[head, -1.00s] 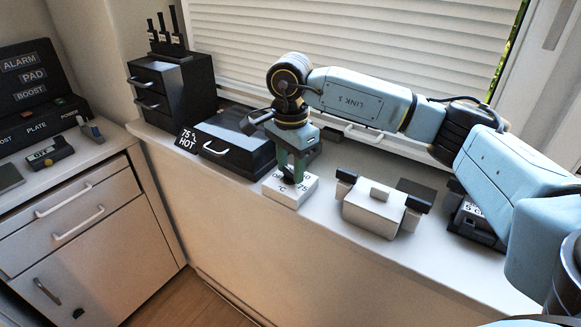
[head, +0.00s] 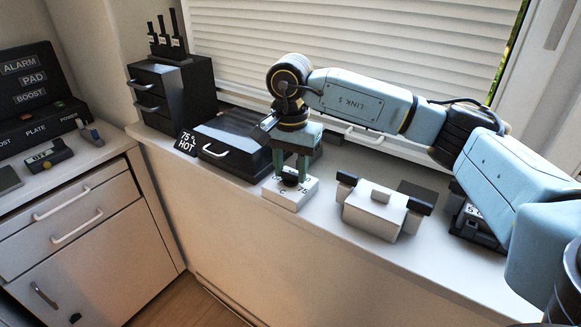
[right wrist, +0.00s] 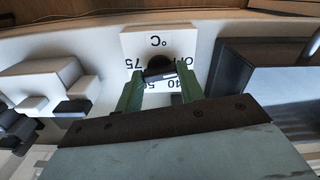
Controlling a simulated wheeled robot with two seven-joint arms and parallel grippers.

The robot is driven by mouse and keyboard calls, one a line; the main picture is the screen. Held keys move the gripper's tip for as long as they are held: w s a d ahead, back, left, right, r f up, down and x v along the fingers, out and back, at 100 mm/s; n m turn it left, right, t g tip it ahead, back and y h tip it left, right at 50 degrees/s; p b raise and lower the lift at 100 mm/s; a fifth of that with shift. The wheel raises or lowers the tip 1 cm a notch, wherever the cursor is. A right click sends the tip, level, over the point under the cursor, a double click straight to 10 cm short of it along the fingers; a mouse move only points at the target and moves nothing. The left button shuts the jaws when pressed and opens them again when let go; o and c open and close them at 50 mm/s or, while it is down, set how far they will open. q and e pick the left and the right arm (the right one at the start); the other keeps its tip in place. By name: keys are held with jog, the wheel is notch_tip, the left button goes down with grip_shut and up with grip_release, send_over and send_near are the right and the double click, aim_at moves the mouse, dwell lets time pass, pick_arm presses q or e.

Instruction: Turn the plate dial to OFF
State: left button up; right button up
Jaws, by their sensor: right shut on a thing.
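The plate dial is a black knob (head: 290,179) on a small white box (head: 285,198) on the ledge, marked in °C. In the right wrist view the knob (right wrist: 159,66) sits among the labels OFF, 40, 50 and 75, with 75 at the left and OFF at the right. I cannot tell for sure which label it points to. My right gripper (head: 290,176) comes down from above with its two green fingers on either side of the knob, shut on it. The fingers hide part of the knob and labels. My left gripper is not in view.
A black box with a white handle (head: 217,152) and a "75 °C HOT" sign (head: 187,143) stand left of the dial. A white box with dark ends (head: 374,211) stands close to its right. A black panel labelled ALARM, PAD, BOOST (head: 25,85) is at far left.

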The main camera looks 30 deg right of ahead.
aim_at(291, 172)
jog(key=shift+r, duration=0.15)
jog(key=o, duration=1)
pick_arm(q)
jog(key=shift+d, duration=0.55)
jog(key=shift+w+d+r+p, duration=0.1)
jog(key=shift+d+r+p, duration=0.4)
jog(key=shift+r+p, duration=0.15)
pick_arm(e)
notch_tip(291, 172, up, 13)
jog(key=shift+r, duration=0.1)
